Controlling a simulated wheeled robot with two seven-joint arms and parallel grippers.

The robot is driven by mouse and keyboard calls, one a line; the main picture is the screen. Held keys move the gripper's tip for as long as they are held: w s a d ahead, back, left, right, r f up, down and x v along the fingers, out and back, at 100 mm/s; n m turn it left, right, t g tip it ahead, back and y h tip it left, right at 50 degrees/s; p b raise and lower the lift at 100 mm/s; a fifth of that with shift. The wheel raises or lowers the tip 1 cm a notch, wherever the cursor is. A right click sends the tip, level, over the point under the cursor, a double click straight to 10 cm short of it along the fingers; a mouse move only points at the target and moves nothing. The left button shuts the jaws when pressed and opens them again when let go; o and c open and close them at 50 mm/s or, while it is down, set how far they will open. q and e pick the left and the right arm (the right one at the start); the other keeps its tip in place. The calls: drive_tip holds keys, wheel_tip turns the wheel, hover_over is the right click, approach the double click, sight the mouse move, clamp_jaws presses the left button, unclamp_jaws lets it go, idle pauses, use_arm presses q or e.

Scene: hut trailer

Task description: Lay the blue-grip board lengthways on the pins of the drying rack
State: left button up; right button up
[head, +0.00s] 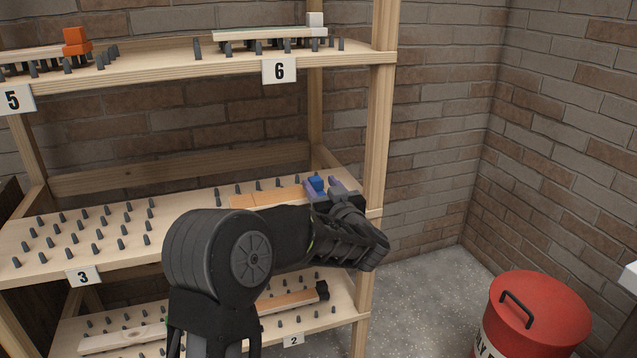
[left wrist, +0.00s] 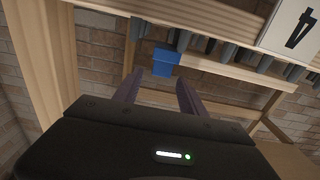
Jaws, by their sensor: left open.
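The blue-grip board (head: 270,197) is a light orange-brown plank with a blue block (head: 317,183) at its right end. It lies on the right part of the rack's middle shelf, among the pins. My left gripper (head: 324,186) is open at that end, its purple-grey fingers on either side of the blue block in the head view. In the left wrist view the blue block (left wrist: 166,62) shows near the fingertips, between them; I cannot tell whether they touch it. My left arm hides part of the board and shelf. My right gripper is not in view.
The drying rack (head: 384,120) has a post just right of my gripper. Bare pins (head: 88,231) stand above label 3. The top shelf holds an orange-grip board (head: 76,40) and a white-grip board (head: 270,34); the lower shelf a black-grip board (head: 290,300). A red bin (head: 540,315) stands right.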

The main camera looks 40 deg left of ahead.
use_arm(q)
drive_tip(key=v, duration=1)
drive_tip(key=shift+p, duration=0.4)
drive_tip(key=w+d+f+m+t+h, duration=0.1)
drive_tip(key=w+d+f+m+h, duration=0.25)
drive_tip(key=f, duration=0.65)
drive_tip(key=d+f+m+t+h, duration=0.1)
drive_tip(key=d+f+m+h, duration=0.1)
drive_tip(key=d+f+h, duration=0.45)
drive_tip(key=s+d+f+m+g+h, duration=0.1)
drive_tip(key=s+d+f+h, duration=0.2)
drive_tip(key=f, duration=0.6)
drive_tip(key=s+d+f+m+g, duration=0.1)
drive_tip(key=s+d+f+g, duration=0.1)
drive_tip(key=s+d+f, duration=0.5)
drive_tip(key=s+d+f+g+h, duration=0.2)
drive_tip(key=s+d+f+g, duration=0.1)
drive_tip(key=s, duration=0.4)
drive_tip(key=s+d+f+m+g+h, duration=0.1)
drive_tip(key=s+d+f+g+h, duration=0.1)
drive_tip(key=s+d+f, duration=0.3)
drive_tip(key=s+d+f+g+h, duration=0.2)
drive_tip(key=s+f, duration=0.5)
drive_tip(key=s, duration=0.4)
drive_tip(key=shift+s+d+m+g, duration=0.25)
drive_tip(key=shift+d+m+g, duration=0.1)
drive_tip(key=shift+d+g, duration=0.55)
